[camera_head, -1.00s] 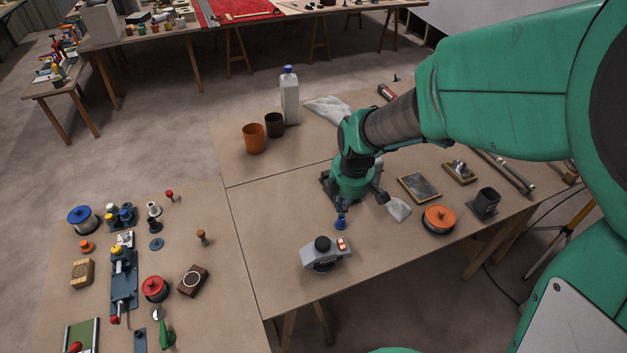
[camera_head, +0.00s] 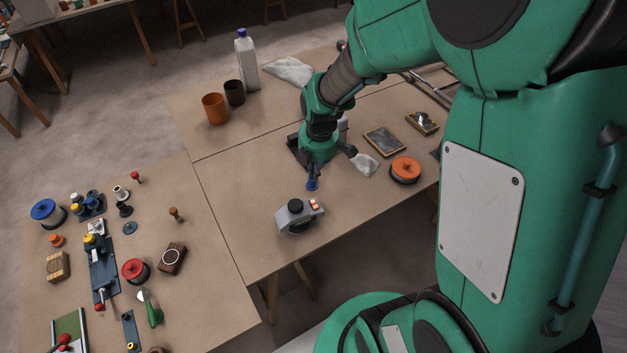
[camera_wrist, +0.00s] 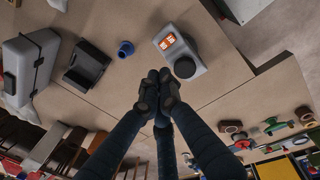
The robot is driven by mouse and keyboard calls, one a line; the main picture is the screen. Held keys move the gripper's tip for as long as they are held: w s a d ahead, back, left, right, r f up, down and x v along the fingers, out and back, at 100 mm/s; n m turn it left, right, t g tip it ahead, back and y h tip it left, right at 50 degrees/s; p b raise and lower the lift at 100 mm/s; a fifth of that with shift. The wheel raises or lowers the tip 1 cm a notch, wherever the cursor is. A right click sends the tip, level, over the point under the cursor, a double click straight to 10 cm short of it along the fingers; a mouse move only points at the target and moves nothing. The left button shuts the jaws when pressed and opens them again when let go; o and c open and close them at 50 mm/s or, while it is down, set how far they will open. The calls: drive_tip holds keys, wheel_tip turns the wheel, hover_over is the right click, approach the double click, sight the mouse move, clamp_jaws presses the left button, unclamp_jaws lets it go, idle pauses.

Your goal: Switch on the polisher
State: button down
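The polisher (camera_head: 302,219) is a grey machine with a round black knob and an orange-lit rocker switch (camera_head: 314,204), standing on the near part of the wooden table. It also shows in the wrist view (camera_wrist: 196,69), with its switch (camera_wrist: 167,41) facing up beside the black knob. My gripper (camera_head: 313,173) is above the table, behind the polisher and apart from it. In the wrist view my gripper's dark fingertips (camera_wrist: 158,88) are drawn together with nothing between them, just below the polisher in the picture. The switch's exact position is too small to tell.
A small blue piece (camera_head: 312,185) stands just behind the polisher; it shows in the wrist view (camera_wrist: 125,49). An orange reel (camera_head: 405,169), a framed plate (camera_head: 384,142) and a white cloth (camera_head: 366,166) lie to the right. Orange cup (camera_head: 215,108) and white bottle (camera_head: 247,62) stand at the back left.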

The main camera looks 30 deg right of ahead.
sight(312, 199)
drive_tip(key=f+b, duration=0.1)
drive_tip(key=f, duration=0.3)
drive_tip(key=w+f+b, duration=0.1)
drive_tip(key=f, duration=0.4)
drive_tip(key=f+b, duration=0.1)
drive_tip(key=f, duration=0.3)
drive_tip(key=shift+w+f, duration=0.2)
drive_tip(key=shift+w, duration=0.2)
drive_tip(key=shift+w+f+p, duration=0.1)
drive_tip(key=shift+w+p, duration=0.05)
drive_tip(key=shift+p, duration=0.25)
drive_tip(key=shift+w+d+f+g+p, duration=0.1)
drive_tip(key=shift+w+f+g+p, duration=0.05)
drive_tip(key=shift+f+g+p, duration=0.3)
drive_tip(key=shift+r, duration=0.2)
drive_tip(key=shift+s, duration=0.2)
drive_tip(key=shift+s+r, duration=0.3)
drive_tip(key=shift+s, duration=0.35)
drive_tip(key=shift+r, duration=0.1)
